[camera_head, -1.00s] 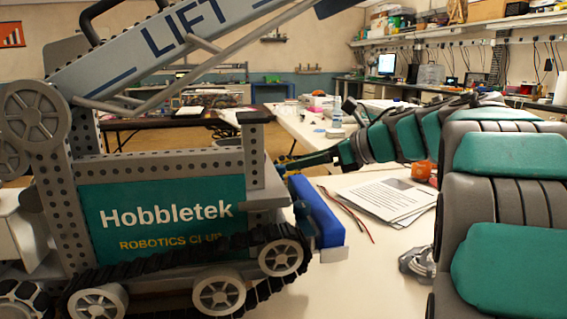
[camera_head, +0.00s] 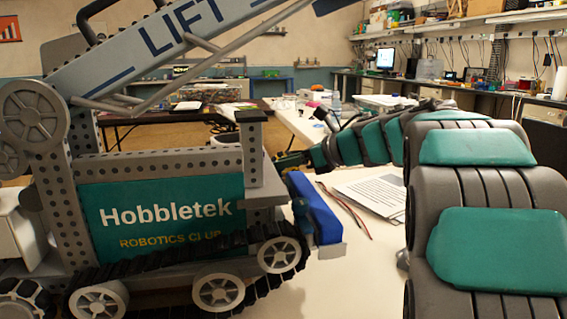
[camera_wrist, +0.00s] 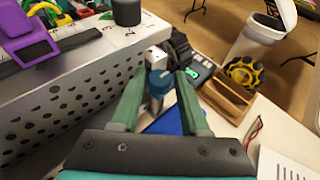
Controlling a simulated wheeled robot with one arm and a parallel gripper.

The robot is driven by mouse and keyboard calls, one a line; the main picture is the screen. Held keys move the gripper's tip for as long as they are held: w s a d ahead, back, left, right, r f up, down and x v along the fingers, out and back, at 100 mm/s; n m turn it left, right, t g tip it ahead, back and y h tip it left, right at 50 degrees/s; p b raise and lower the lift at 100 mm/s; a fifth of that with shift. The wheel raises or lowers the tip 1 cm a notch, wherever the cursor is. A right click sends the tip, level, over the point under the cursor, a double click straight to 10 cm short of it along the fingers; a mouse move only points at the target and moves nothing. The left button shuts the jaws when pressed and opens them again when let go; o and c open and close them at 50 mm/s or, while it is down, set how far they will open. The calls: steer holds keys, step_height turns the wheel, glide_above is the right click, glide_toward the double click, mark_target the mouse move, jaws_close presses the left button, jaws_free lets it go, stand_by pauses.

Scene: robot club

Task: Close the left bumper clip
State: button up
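The tracked club robot (camera_head: 160,205) fills the left of the head view, with a blue bumper (camera_head: 316,208) at its right end. In the wrist view, part of the bumper (camera_wrist: 168,122) shows between and below my fingers. My gripper (camera_wrist: 160,78) is open, its two fingers apart. A blue-grey rounded piece (camera_wrist: 158,82) shows between the fingertips; I cannot tell if they touch it. In the head view my gripper is mostly hidden behind the robot's right post. I cannot clearly make out the left clip or its state.
The perforated side wall (camera_wrist: 70,100) runs close left of my fingers, with a purple part (camera_wrist: 30,45) on top. Beyond are a wooden tray (camera_wrist: 228,97), a yellow wheel (camera_wrist: 243,72) and a white bin (camera_wrist: 262,35). Papers (camera_head: 372,192) and a thin cable (camera_head: 346,212) lie on the table.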

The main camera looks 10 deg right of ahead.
jaws_close()
steer(key=shift+f+b, duration=0.15)
steer(key=shift+b, duration=0.25)
steer(key=shift+f+m+t+h+b, duration=0.2)
steer(key=shift+m+t+h+b, duration=0.15)
steer(key=shift+b, duration=0.65)
steer(key=shift+s+m+t+h+b, duration=0.2)
steer(key=shift+m+h+b, duration=0.35)
steer(key=shift+b, duration=0.55)
steer(key=shift+a+r+m+t+h, duration=0.2)
steer(key=shift+m+t+h, duration=0.35)
steer(key=shift+m+h, duration=0.5)
steer(key=shift+a+r+m+t+h, duration=0.15)
steer(key=shift+m+t+h, duration=0.35)
steer(key=shift+m+h, duration=0.5)
steer(key=shift+h, duration=0.25)
